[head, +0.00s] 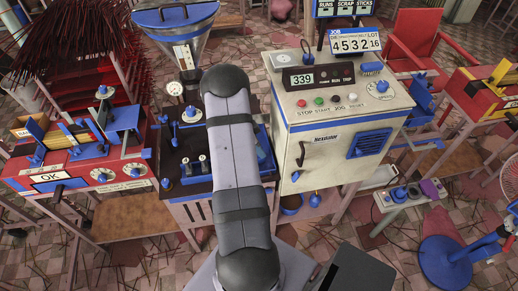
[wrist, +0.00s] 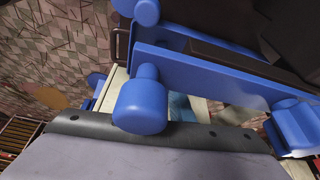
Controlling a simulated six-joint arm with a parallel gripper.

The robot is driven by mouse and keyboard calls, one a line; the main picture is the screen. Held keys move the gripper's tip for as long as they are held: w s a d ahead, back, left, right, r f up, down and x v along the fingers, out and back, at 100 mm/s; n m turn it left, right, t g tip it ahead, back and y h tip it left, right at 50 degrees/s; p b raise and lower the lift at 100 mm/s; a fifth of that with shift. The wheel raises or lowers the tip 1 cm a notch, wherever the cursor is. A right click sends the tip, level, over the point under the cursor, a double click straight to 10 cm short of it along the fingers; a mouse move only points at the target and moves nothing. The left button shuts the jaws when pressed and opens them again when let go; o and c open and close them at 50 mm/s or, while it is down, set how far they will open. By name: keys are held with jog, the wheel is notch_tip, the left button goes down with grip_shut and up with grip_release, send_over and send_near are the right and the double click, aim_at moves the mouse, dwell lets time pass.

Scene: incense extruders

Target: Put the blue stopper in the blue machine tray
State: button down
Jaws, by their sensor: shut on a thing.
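My arm covers the middle of the head view, and my gripper is hidden behind it. In the wrist view I cannot make out its fingertips or anything held between them. A large blue cylinder with a narrower top (wrist: 145,105) shows near the middle of the wrist view, overlapping the dark band of a grey part. I cannot tell whether it is the stopper or a knob.
A cream cabinet (head: 345,120) with buttons and a display stands right of my arm. A red machine (head: 75,165) is at the left, below a blue-rimmed hopper (head: 178,14) and incense bundles. Long blue bars (wrist: 215,75) cross the wrist view closely.

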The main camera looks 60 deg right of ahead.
jog(key=shift+f, duration=0.15)
jog(key=c, duration=1.5)
grip_release()
jog(key=shift+b+v, duration=1.35)
jog(key=shift+v, duration=2.35)
